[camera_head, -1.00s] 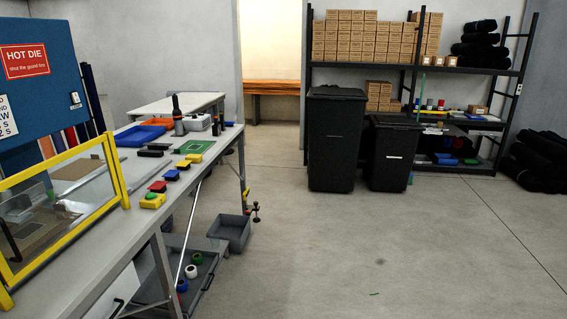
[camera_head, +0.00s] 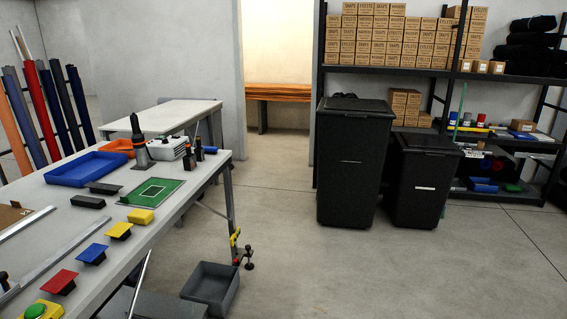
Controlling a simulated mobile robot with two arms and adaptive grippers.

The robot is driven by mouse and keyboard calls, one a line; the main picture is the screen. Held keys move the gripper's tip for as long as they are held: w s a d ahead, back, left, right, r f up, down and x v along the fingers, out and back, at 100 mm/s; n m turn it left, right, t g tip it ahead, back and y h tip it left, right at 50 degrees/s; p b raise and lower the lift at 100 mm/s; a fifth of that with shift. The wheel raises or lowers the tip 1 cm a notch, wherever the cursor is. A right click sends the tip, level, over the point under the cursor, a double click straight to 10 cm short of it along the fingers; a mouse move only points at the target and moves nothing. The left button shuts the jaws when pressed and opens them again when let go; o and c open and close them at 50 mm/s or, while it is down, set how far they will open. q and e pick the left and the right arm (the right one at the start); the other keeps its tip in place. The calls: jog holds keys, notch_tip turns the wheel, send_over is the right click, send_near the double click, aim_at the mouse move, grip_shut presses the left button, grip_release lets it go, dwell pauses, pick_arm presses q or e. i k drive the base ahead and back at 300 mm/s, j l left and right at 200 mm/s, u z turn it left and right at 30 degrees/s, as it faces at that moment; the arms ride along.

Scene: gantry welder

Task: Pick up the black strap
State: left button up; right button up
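I cannot clearly make out a black strap. Two small dark pieces lie on the workbench (camera_head: 165,205) at the left: a flat dark piece (camera_head: 104,188) in front of the blue tray (camera_head: 85,168), and a dark block (camera_head: 88,202) just nearer. I cannot tell whether either is a strap. Neither of my grippers shows in the head view.
A green board (camera_head: 152,191), yellow block (camera_head: 140,216) and several coloured pieces lie on the bench. A grey bin (camera_head: 210,287) sits on the floor by its leg. Two black bins (camera_head: 354,165) (camera_head: 422,185) stand before the shelving (camera_head: 400,72). Floor at the right is clear.

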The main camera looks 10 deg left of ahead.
aim_at(93, 185)
jog(key=i+u, duration=0.3)
jog(key=i, duration=0.15)
jog(key=i+l+u, duration=0.1)
jog(key=i+u, duration=0.25)
jog(key=i+l+u, duration=0.3)
jog(key=i, duration=0.2)
jog(key=i+l+u, duration=0.35)
jog(key=i+j, duration=0.05)
